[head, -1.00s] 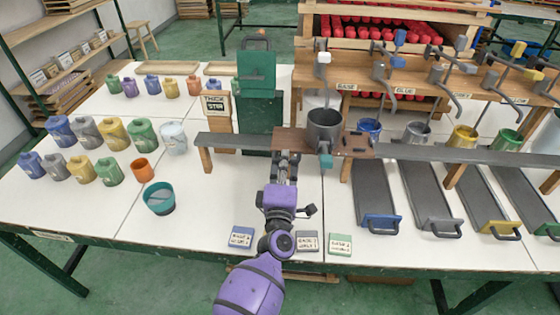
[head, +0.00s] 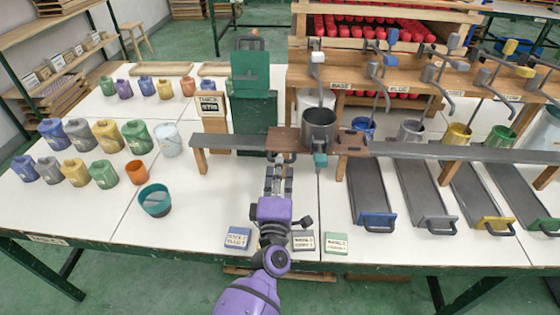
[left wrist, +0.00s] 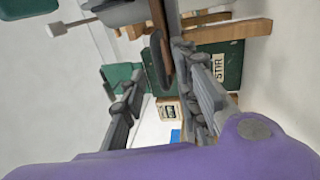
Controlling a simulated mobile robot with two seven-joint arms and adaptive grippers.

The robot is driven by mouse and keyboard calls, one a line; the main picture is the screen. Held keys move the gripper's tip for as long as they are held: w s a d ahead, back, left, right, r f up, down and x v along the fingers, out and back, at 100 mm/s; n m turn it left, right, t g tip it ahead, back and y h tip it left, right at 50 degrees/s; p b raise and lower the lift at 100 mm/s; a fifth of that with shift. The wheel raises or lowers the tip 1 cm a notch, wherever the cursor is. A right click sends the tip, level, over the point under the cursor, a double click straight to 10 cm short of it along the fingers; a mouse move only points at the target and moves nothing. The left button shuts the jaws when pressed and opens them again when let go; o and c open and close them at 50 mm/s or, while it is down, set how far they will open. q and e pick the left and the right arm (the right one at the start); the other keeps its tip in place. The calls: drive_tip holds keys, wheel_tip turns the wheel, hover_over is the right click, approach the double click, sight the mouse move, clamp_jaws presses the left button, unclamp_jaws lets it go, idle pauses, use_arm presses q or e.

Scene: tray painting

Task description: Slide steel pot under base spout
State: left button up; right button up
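The steel pot (head: 319,130) stands upright on a brown wooden carriage (head: 352,144) on a long grey rail (head: 225,142). A teal valve (head: 320,160) is on its front. The base spout (head: 318,72) hangs just above the pot in the picture; I cannot tell its exact depth alignment. My left gripper (head: 279,170) is just in front of the carriage's left part, near a dark handle (head: 284,158). In the left wrist view its fingers (left wrist: 157,92) are apart, with the dark handle (left wrist: 157,62) beyond the gap. I see no grip on it. My right gripper is out of view.
Several coloured jugs (head: 136,137) and a teal bowl (head: 155,200) stand at the left. A green box (head: 254,125) stands behind the rail. Small labelled blocks (head: 237,238) lie near the front edge. Grey trays (head: 372,195) fill the right. The table left of my arm is partly clear.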

use_arm(q)
drive_tip(key=s+f, duration=0.1)
drive_tip(key=s, duration=0.7)
drive_tip(key=shift+s+a+f, duration=0.1)
drive_tip(key=shift+f, duration=0.05)
